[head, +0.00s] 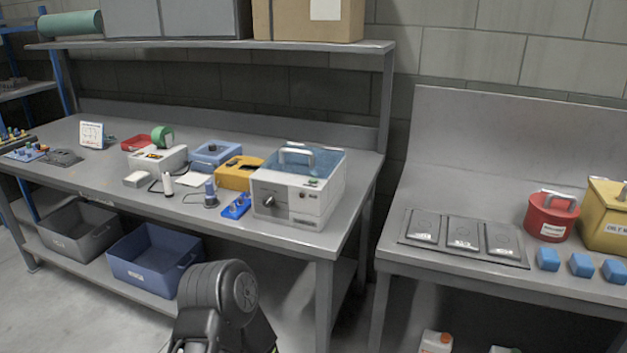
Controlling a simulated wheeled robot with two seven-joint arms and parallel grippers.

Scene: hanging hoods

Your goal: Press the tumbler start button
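The tumbler appears to be the white box-shaped machine (285,212) at the right end of the left workbench. It has a blue see-through lid (322,162) with a grey handle, which looks closed. A dark knob (271,201) sits on its front face. A small green button (313,183) is at the upper right of that face, with a small red spot near it. A black arm link of mine (222,295) shows at the bottom, in front of the bench and apart from the tumbler. I see no fingertips of either gripper.
Blue block with knobs (236,207), yellow device (238,174) and blue box (215,152) stand left of the tumbler. A shelf (215,44) runs above the bench. A second bench (480,275) holds a red pot (550,217). A gap separates the benches.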

